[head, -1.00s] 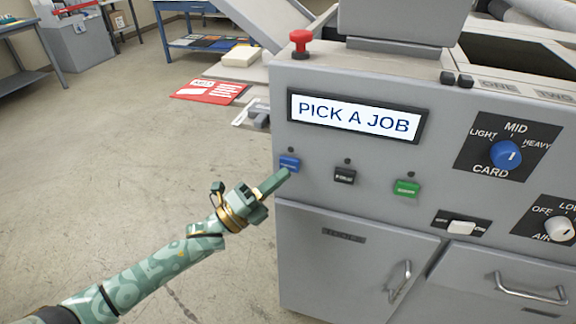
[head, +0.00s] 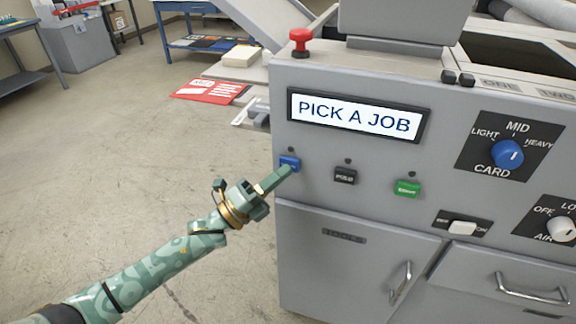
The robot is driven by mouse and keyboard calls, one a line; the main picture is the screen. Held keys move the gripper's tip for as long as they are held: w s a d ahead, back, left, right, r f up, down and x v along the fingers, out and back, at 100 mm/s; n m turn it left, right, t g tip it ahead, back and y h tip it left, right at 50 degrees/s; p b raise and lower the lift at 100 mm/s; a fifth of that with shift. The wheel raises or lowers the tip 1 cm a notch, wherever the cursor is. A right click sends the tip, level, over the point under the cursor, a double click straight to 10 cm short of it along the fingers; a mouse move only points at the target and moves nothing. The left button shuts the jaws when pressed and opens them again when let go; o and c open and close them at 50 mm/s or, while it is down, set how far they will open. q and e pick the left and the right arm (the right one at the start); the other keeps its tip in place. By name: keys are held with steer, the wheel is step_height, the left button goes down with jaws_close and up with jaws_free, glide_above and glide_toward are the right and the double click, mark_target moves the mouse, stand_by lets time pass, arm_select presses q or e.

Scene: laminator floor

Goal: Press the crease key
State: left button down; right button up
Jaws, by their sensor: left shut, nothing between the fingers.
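Three keys sit in a row on the grey machine's front panel (head: 300,225): a blue key (head: 290,162), a black key (head: 345,176) and a green key (head: 407,188). Their labels are too small to read surely, so I cannot tell which is the crease key. Above them the display (head: 354,117) reads "PICK A JOB". My left gripper (head: 287,172) is shut and empty, its fingertips at the lower edge of the blue key. I cannot tell whether they touch it. The fingertips hide a little of that key. My right gripper is not in view.
A red emergency button (head: 300,40) stands on the machine's top edge. A blue card dial (head: 507,154), a white rocker switch (head: 462,228) and an air knob (head: 560,228) are to the right. A red leaflet (head: 209,91) lies behind. The floor at left is clear.

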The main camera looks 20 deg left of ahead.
arm_select(q)
steer(key=shift+w, duration=0.25)
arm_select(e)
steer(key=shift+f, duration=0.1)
arm_select(q)
steer(key=shift+s+r, duration=0.1)
steer(key=shift+s, duration=0.3)
steer(key=shift+s+p, duration=0.3)
steer(key=shift+s, duration=0.05)
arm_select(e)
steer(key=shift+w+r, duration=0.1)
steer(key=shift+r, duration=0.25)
